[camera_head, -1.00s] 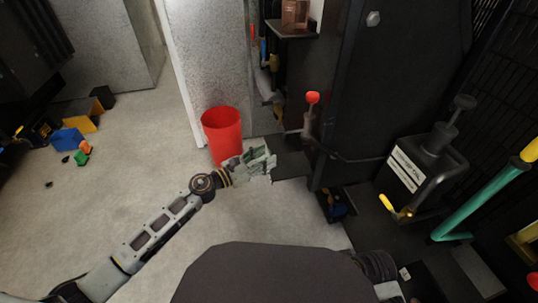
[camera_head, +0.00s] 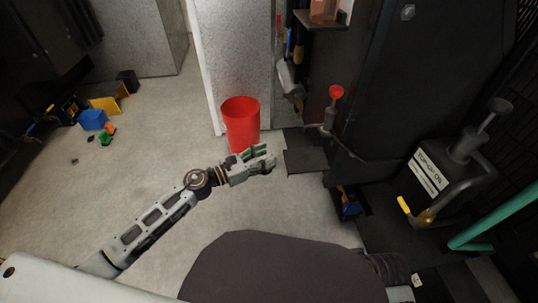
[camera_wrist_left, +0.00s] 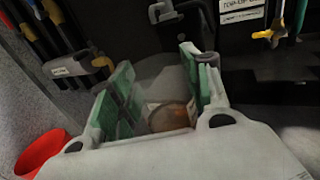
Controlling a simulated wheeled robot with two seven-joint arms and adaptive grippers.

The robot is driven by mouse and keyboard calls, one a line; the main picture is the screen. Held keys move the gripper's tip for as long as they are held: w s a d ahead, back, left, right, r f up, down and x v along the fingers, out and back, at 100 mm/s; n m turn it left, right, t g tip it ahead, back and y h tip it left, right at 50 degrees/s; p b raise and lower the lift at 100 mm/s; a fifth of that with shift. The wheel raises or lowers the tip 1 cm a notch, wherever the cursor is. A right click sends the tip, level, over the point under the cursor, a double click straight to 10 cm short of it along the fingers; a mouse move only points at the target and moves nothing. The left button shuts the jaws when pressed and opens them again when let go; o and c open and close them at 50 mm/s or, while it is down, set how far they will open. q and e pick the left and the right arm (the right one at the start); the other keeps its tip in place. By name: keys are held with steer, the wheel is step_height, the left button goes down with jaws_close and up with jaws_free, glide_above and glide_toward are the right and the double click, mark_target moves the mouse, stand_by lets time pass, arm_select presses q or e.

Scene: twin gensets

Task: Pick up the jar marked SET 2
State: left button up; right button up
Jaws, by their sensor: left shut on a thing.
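My left gripper (camera_head: 262,160) is in the middle of the head view, above the floor just in front of the red bucket. In the left wrist view its green-padded fingers (camera_wrist_left: 160,92) are closed on a see-through jar (camera_wrist_left: 170,117) with brownish contents. A pale patch shows on the jar, but I cannot read any marking, so I cannot tell if it is SET 2. In the head view the held jar is hidden or too small to make out. My right gripper is not in view.
A red bucket (camera_head: 241,122) stands by the grey wall panel. A small shelf (camera_head: 318,22) holds a copper-coloured thing (camera_head: 324,9). A dark machine with a red-knobbed lever (camera_head: 336,92) fills the right.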

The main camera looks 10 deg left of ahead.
arm_select(q)
steer(key=shift+v, duration=1.3)
steer(key=shift+s, duration=0.1)
